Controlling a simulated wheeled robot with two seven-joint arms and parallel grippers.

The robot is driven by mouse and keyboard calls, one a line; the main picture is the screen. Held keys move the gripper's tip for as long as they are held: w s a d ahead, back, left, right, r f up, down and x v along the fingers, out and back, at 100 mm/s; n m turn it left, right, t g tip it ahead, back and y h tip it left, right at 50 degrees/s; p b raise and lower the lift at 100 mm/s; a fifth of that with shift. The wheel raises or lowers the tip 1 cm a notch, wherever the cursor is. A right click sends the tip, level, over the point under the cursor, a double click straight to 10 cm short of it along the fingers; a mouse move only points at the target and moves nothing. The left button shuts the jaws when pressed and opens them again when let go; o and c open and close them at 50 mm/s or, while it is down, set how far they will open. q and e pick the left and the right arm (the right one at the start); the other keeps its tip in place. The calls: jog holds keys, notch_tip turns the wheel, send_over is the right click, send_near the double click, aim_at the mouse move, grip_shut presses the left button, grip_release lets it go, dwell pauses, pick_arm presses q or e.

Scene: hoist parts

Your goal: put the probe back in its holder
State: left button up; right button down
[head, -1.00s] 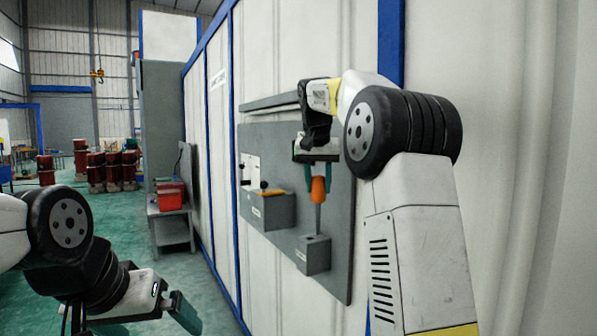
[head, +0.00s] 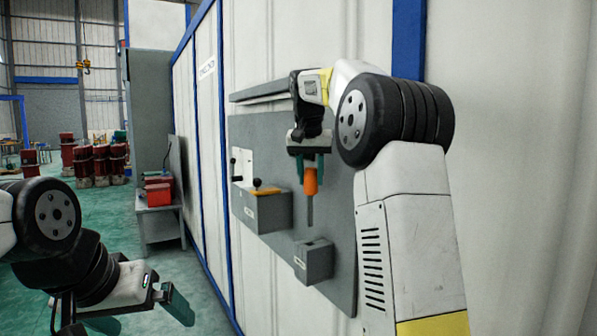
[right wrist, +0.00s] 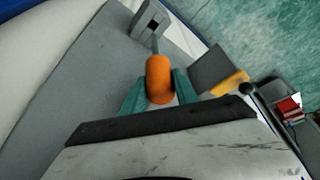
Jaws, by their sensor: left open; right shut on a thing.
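The probe has an orange handle (head: 310,182) and a thin grey rod (head: 310,211) pointing down. My right gripper (head: 310,172) is shut on the orange handle. The handle also shows between the fingers in the right wrist view (right wrist: 159,80). The holder, a grey box (head: 314,262) with a square hole in its top, is fixed low on the grey wall panel. The rod's tip is above the holder and apart from it. In the right wrist view the holder (right wrist: 150,20) lies beyond the rod. My left gripper (head: 150,312) is open and empty at the lower left.
A larger grey box (head: 262,212) with an orange top and a black-knobbed lever is on the panel (head: 285,135), left of the holder. Green floor is open at left.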

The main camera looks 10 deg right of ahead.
aim_at(310, 220)
jog(key=shift+f, duration=1.85)
jog(key=shift+s+f, duration=0.15)
jog(key=shift+f, duration=1.15)
dwell(1.8)
jog(key=shift+f, duration=3.35)
jog(key=c, duration=0.9)
grip_release()
jog(key=shift+o, duration=0.2)
